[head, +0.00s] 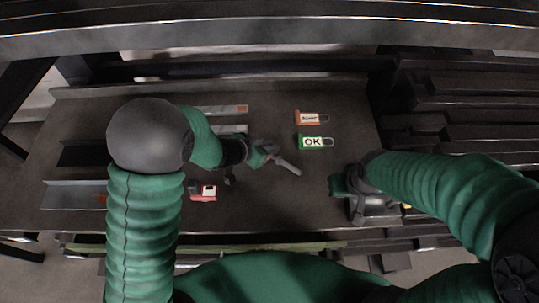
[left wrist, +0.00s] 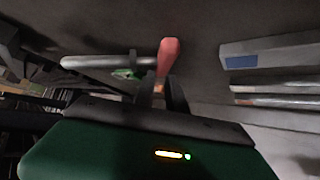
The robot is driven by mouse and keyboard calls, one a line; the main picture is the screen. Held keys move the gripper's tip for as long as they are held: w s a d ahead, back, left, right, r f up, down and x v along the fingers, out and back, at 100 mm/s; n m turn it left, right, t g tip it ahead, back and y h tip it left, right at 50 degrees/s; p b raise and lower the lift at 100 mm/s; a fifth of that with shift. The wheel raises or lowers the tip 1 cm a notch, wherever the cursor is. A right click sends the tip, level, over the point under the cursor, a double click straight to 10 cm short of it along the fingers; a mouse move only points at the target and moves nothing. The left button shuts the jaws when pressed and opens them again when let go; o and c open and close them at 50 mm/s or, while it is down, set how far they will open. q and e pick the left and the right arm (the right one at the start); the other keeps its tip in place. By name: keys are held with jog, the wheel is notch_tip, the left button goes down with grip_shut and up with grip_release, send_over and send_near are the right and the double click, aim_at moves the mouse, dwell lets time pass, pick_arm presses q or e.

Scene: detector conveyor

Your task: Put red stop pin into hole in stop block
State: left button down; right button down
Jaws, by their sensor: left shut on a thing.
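The stop pin, a grey rod (left wrist: 105,62) with a red grip (left wrist: 169,54), is held in my left gripper (left wrist: 163,92), which is shut on it. In the head view my left gripper (head: 262,153) is over the middle of the dark table, and the grey rod (head: 287,165) points right and toward the front. My right gripper (head: 349,192) is at the table's front right; whether it is open or shut is unclear. I cannot make out the stop block or its hole in either view.
An orange tag (head: 311,117) and a green OK tag (head: 316,142) lie at the table's right. A small red and white item (head: 203,193) lies at the front. Metal channels (head: 75,195) lie at the left. The dark table (head: 270,205) is clear at front middle.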

pick_arm(q)
notch_tip(320, 180, up, 8)
jog(key=p, duration=0.3)
jog(key=shift+s+a+p, duration=0.25)
jog(key=shift+a+p, duration=0.05)
jog(key=shift+a, duration=0.15)
jog(key=shift+w+f, duration=0.1)
jog(key=c, duration=1.8)
grip_release()
jog(key=shift+d, duration=0.15)
jog(key=o, duration=1.4)
jog(key=shift+c, duration=0.2)
